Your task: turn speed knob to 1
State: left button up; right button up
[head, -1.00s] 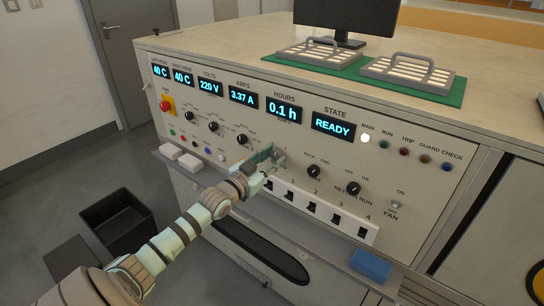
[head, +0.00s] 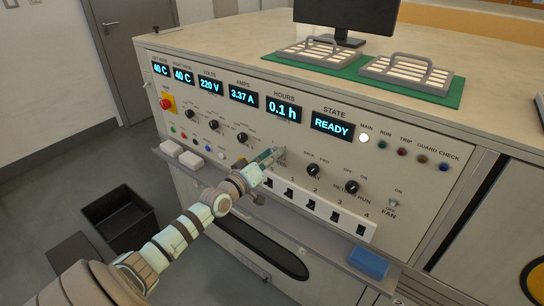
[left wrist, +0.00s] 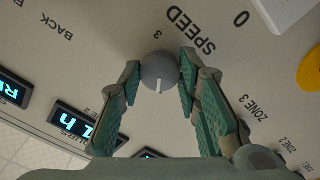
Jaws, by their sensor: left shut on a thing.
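The speed knob (left wrist: 158,74) is a round grey dial with a white pointer line. The line points down in the left wrist view. The SPEED label (left wrist: 191,30), a 0 and a 3 are printed around it; I cannot make out a 1 beside it. My left gripper (head: 268,158) is at the knob on the front panel, and its green fingers lie on both sides of the knob, shut on it. In the head view the gripper largely hides the knob. My right gripper is in neither view.
Black knobs (head: 313,169) and a white strip of black switches (head: 313,205) lie close to the left gripper. A ledge with a blue block (head: 369,263) runs below. The state display (head: 332,125) reads READY.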

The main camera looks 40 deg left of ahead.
pick_arm(q)
jog(key=shift+n, duration=0.9)
jog(key=o, duration=1.1)
jog(key=shift+o, duration=0.2)
